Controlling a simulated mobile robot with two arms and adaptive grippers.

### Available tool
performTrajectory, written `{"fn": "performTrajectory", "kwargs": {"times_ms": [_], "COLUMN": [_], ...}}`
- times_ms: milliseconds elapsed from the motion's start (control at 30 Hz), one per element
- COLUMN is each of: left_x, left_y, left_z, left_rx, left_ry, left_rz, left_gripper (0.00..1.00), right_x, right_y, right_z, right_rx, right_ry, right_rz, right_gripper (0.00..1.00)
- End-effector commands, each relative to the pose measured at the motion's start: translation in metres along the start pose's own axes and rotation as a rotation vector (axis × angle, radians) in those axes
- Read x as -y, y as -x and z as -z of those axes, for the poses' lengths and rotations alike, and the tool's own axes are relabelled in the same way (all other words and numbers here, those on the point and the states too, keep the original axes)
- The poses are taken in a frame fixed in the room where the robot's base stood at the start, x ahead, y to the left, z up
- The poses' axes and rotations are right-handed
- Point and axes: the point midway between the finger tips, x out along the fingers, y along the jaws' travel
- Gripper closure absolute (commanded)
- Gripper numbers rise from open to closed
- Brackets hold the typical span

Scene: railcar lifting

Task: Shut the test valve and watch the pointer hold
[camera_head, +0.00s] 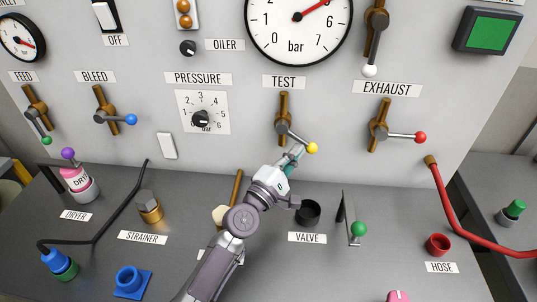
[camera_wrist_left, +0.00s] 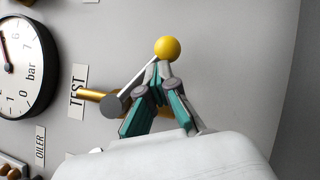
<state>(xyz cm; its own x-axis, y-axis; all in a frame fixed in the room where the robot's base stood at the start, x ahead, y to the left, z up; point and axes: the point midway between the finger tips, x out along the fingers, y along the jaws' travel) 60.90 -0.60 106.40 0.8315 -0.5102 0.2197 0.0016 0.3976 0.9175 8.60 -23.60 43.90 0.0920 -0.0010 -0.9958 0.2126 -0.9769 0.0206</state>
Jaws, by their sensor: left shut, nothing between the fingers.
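The test valve (camera_head: 283,118) is a brass pipe with a grey hub on the panel under the TEST label. Its lever slants down to the right and ends in a yellow knob (camera_head: 312,148). My left gripper (camera_head: 298,150) is at the lever, just beside the knob. In the left wrist view its closed fingertips (camera_wrist_left: 160,70) meet right by the lever, just below the yellow knob (camera_wrist_left: 167,47); I cannot tell whether they touch. The large bar gauge (camera_head: 283,38) above has a red pointer near 5; its top is cut off. My right gripper is not in view.
The exhaust valve (camera_head: 380,128) with a red knob (camera_head: 421,137) is to the right. The white-knobbed lever (camera_head: 373,45) hangs above it. The pressure dial (camera_head: 203,112) is to the left. A green-knobbed lever (camera_head: 358,230) and a black cup (camera_head: 307,213) stand on the shelf below.

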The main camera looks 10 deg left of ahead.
Motion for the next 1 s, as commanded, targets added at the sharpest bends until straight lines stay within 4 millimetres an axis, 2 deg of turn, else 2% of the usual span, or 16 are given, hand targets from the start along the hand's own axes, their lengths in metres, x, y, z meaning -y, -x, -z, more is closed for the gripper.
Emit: {"fn": "performTrajectory", "kwargs": {"times_ms": [167,333,533,1000], "left_x": [-0.004,-0.007,-0.012,-0.018], "left_y": [-0.006,-0.011,-0.015,-0.018], "left_z": [-0.009,-0.016,-0.021,-0.027], "left_rx": [0.000,0.001,0.003,0.001], "left_ry": [0.003,0.005,0.113,0.110], "left_rz": [-0.003,-0.005,-0.078,-0.077], "left_gripper": [1.00,1.00,1.00,1.00], "right_x": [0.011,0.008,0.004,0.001], "right_y": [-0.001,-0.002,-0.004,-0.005], "right_z": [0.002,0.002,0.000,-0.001], "right_rx": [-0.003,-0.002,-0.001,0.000], "right_ry": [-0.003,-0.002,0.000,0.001], "right_rz": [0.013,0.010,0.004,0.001], "right_gripper": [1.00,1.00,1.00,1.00]}}
